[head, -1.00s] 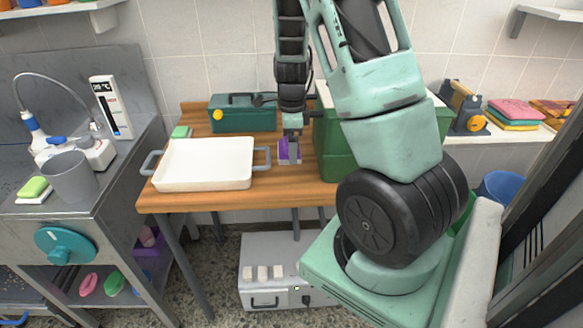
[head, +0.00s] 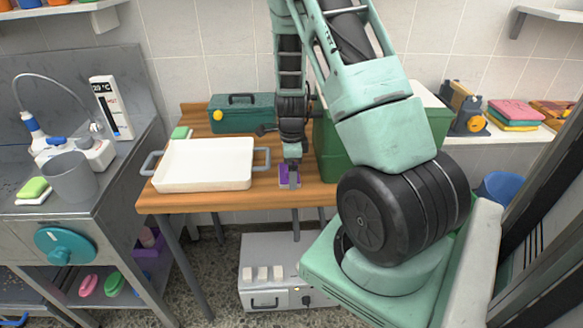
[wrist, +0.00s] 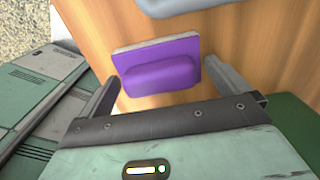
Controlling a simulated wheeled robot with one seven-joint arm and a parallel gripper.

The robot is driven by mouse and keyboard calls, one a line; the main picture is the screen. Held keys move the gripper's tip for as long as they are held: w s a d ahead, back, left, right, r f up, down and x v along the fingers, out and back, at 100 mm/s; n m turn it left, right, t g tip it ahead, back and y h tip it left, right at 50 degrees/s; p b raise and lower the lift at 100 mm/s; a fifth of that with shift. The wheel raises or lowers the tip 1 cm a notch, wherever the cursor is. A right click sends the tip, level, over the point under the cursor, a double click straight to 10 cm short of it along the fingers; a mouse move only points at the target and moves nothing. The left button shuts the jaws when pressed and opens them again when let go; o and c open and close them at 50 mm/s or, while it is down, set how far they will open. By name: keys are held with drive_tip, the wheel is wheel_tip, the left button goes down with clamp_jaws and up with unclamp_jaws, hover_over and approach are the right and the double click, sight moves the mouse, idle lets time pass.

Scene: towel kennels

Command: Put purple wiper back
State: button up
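The purple wiper (wrist: 160,75) lies on the wooden table (head: 190,199), a purple block with a raised grip and a pale layer along one edge. In the head view the wiper (head: 283,181) is at the table's front, right of the white tray, partly hidden by my gripper. My gripper (head: 294,180) points down over it. In the wrist view my gripper (wrist: 170,85) is open, with one finger on each side of the wiper. The fingers look apart from it, and nothing is held.
The white tray (head: 205,165) with grey handles is close on the left. A green box (head: 325,150) stands close on the right, and a teal toolbox (head: 243,113) stands behind. A purple bin (head: 150,245) is on a shelf under the sink counter at left.

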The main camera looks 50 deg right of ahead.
drive_tip(key=shift+r, duration=0.1)
wheel_tip(320, 180, up, 12)
drive_tip(key=a+r+n+y, duration=0.1)
drive_tip(key=a+r+n, duration=0.1)
drive_tip(key=a+n, duration=0.85)
drive_tip(key=a+r+n, duration=0.2)
drive_tip(key=a+n, duration=0.4)
drive_tip(key=a, duration=0.9)
drive_tip(key=s+a+r+n, duration=0.3)
drive_tip(key=s+a+n, duration=1.2)
drive_tip(key=n, duration=0.4)
drive_tip(key=shift+s+a, duration=0.25)
drive_tip(key=shift+s, duration=0.5)
